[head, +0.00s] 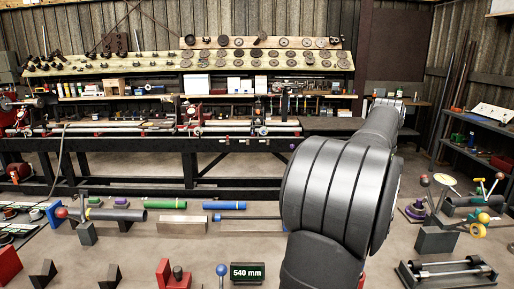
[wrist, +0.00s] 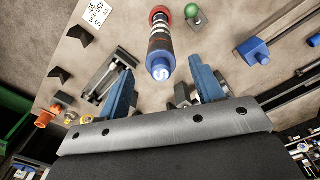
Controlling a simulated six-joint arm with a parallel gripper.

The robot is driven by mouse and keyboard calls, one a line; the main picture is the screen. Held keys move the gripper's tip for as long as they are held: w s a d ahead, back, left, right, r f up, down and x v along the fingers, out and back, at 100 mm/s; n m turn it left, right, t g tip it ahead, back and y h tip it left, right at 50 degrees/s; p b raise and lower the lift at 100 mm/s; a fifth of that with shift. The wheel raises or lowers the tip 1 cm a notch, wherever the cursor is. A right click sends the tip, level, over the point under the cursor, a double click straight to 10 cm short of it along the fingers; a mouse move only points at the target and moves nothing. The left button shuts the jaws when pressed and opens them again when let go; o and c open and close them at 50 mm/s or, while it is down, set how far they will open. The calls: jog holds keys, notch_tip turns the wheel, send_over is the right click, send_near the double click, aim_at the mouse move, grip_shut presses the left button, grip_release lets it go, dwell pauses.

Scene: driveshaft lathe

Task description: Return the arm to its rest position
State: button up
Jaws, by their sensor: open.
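My gripper (wrist: 163,80) shows in the wrist view as two blue fingers spread wide apart, with nothing held between them. A banded cylinder (wrist: 160,45), dark with white bands, a red end and a pale blue end, shows beyond the gap between the fingertips. It looks apart from both fingers. In the head view my grey arm (head: 340,180) rises from the lower middle and reaches toward the upper right. I cannot make out the gripper's fingers there.
A long lathe bench (head: 120,145) runs across the back. A dark rack (head: 448,272) with shafts stands front right.

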notch_tip(320, 180, up, 10)
notch_tip(320, 180, down, 12)
jog(key=shift+r, duration=0.1)
notch_tip(320, 180, up, 7)
jog(key=shift+r, duration=0.2)
jog(key=shift+w+a+r, duration=0.1)
jog(key=shift+w+r, duration=0.1)
jog(key=shift+r, duration=0.05)
jog(key=w+a+f, duration=0.5)
jog(key=a+f, duration=0.1)
jog(key=f, duration=0.2)
jog(key=shift+w+n, duration=0.3)
jog(key=shift+a, duration=0.1)
